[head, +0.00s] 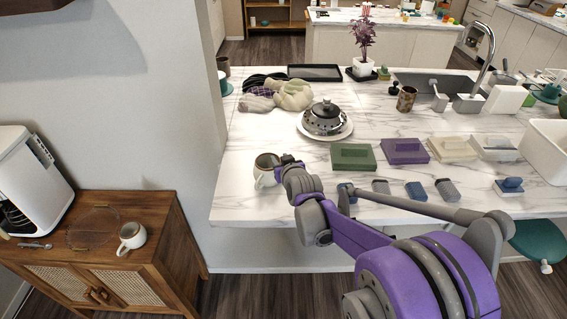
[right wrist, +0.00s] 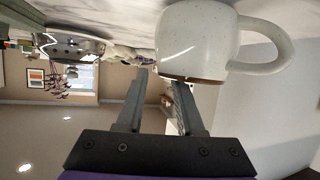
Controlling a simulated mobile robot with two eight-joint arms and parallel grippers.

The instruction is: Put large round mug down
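A white speckled round mug (head: 263,178) with a brown rim stands upright at the left front of the marble counter (head: 238,203). My right gripper (head: 285,161) is just right of it, close to its rim. In the right wrist view, which is upside down, the mug (right wrist: 197,40) rests on the marble beyond my fingertips (right wrist: 155,78). The two fingers are apart with nothing between them. Whether one fingertip touches the rim cannot be told. A second light mug (head: 131,235) stands on the wooden cane cabinet (head: 160,255). My left gripper is out of view.
A coffee machine (head: 32,185) stands at the cabinet's left, near a wire item and a spoon. On the counter are a lidded pot on a plate (head: 326,122), a green block (head: 353,157), a purple block (head: 404,151) and several small items. A wall separates cabinet and counter.

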